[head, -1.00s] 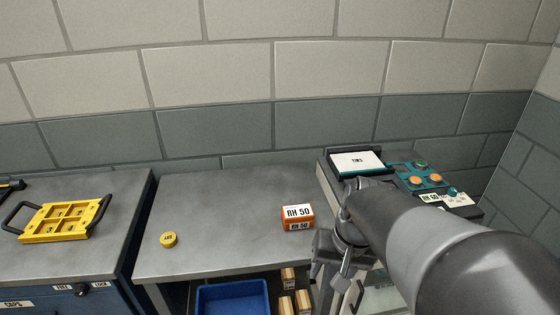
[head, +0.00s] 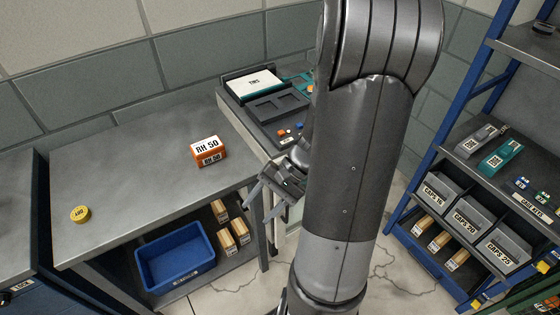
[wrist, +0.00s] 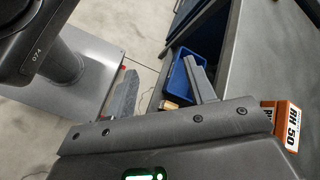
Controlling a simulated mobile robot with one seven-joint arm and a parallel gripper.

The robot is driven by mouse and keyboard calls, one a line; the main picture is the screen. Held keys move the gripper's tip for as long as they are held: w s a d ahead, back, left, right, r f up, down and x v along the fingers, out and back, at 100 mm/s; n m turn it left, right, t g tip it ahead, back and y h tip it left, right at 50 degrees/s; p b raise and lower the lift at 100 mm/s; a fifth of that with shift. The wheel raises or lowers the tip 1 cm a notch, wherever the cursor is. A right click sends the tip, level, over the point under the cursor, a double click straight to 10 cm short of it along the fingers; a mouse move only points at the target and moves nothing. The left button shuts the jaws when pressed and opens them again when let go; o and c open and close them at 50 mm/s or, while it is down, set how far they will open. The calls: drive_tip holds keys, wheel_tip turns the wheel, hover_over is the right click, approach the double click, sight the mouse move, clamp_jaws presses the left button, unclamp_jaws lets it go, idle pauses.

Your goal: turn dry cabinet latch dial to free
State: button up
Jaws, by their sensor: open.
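My gripper (head: 262,206) is open and empty, in front of the right end of the grey bench. Its two fingers also show apart in the wrist view (wrist: 162,90). A dark dial (head: 5,298) beside a LOCK label (head: 22,286) is cut off at the lower left edge of the head view, far from my gripper. I cannot tell whether it is the dry cabinet's latch dial. A pale-fronted cabinet (head: 283,236) stands right behind my gripper, mostly hidden by my arm; no dial shows on it.
The grey bench (head: 130,180) carries an orange RH 50 box (head: 208,151) and a yellow disc (head: 80,214). A blue bin (head: 175,258) sits on its lower shelf. A blue-framed rack (head: 420,190) with grey bins stands at right. Floor between is clear.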

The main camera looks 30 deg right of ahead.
drive_tip(key=d+f+m+t+h, duration=0.4)
drive_tip(key=d+f+m+t, duration=0.3)
drive_tip(key=d+m+t, duration=0.35)
drive_tip(key=d+f+m+t+h, duration=0.5)
drive_tip(key=d+f+m+t, duration=0.25)
drive_tip(key=m+t, duration=0.55)
drive_tip(key=w+a+r+m, duration=0.1)
drive_tip(key=w+r, duration=0.2)
drive_tip(key=w, duration=0.7)
drive_tip(key=shift+w+r+g, duration=0.35)
drive_tip(key=shift+w+r, duration=0.05)
drive_tip(key=shift+m, duration=0.25)
drive_tip(key=c, duration=1)
